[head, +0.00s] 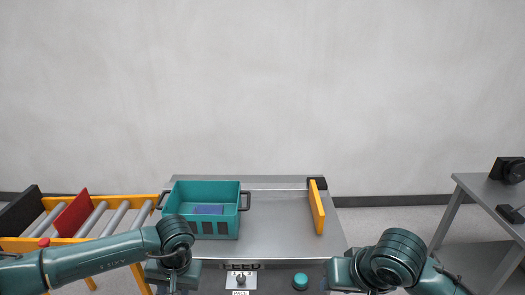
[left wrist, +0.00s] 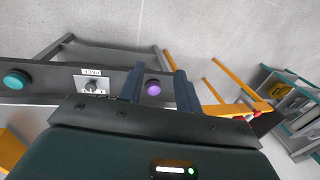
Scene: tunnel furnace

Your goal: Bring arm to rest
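My left arm (head: 105,255) comes in from the left in the head view and bends down at the front left of the steel table. In the left wrist view my left gripper (left wrist: 160,88) has its two dark fingers apart with nothing held between them. A purple button (left wrist: 153,87) on the table's front panel shows beyond the gap between the fingers. My right arm (head: 398,258) is bent at the lower right of the head view, in front of the table's right corner. Its gripper is out of the picture.
A teal crate (head: 210,228) with a blue item (head: 208,210) inside stands on the steel table (head: 280,230). A yellow bar (head: 316,206) stands at the right. A roller conveyor (head: 120,215) adjoins at left. The front panel carries a teal button (head: 300,281). A grey side table (head: 480,190) stands far right.

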